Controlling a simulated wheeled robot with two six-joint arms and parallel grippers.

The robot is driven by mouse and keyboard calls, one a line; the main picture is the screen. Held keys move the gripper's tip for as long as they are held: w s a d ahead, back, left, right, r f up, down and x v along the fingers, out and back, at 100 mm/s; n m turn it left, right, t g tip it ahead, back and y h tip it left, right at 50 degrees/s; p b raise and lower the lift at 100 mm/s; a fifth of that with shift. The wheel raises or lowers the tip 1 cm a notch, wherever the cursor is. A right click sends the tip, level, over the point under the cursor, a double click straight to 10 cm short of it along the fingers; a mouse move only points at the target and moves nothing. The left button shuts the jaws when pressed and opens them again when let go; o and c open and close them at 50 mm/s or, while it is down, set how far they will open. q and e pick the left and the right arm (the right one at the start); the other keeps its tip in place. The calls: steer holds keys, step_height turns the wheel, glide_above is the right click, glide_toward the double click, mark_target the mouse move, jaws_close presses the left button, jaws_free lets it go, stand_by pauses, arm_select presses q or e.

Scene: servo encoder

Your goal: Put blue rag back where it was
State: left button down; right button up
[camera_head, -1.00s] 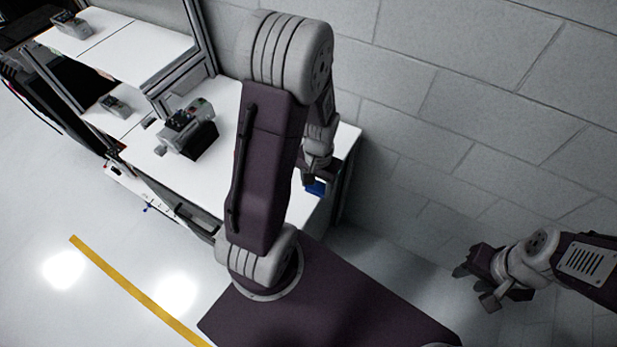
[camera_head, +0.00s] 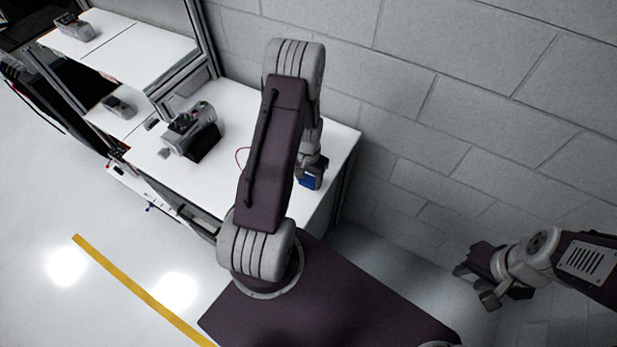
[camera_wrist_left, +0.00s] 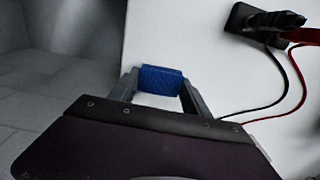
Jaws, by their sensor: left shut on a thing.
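The blue rag (camera_wrist_left: 161,80) is a small folded blue cloth between the fingertips of my left gripper (camera_wrist_left: 160,84) in the left wrist view. My left gripper is shut on it. In the head view the blue rag (camera_head: 309,182) shows just below my left gripper (camera_head: 311,176), over the near right part of the white table (camera_head: 335,140). I cannot tell whether the rag touches the table top. My right gripper (camera_head: 482,278) is off to the right, away from the table, and its fingers are not clear enough to judge.
A grey device with a dark base (camera_head: 190,133) stands on the table, left of my left arm. A black connector (camera_wrist_left: 265,20) with black and red wires lies near the rag. White shelves (camera_head: 130,50) stand at the left. A block wall (camera_head: 470,120) runs behind.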

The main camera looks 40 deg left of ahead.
mark_target(309, 180)
arm_select(q)
steer(key=shift+w+f, duration=0.1)
steer(key=shift+f, duration=0.25)
steer(key=c, duration=0.5)
jaws_free()
steer(key=shift+r, duration=0.5)
step_height(309, 180, up, 11)
steer(key=b, duration=0.1)
steer(key=shift+r+b, duration=0.2)
steer(key=shift+b, duration=0.2)
steer(key=shift+f, duration=0.1)
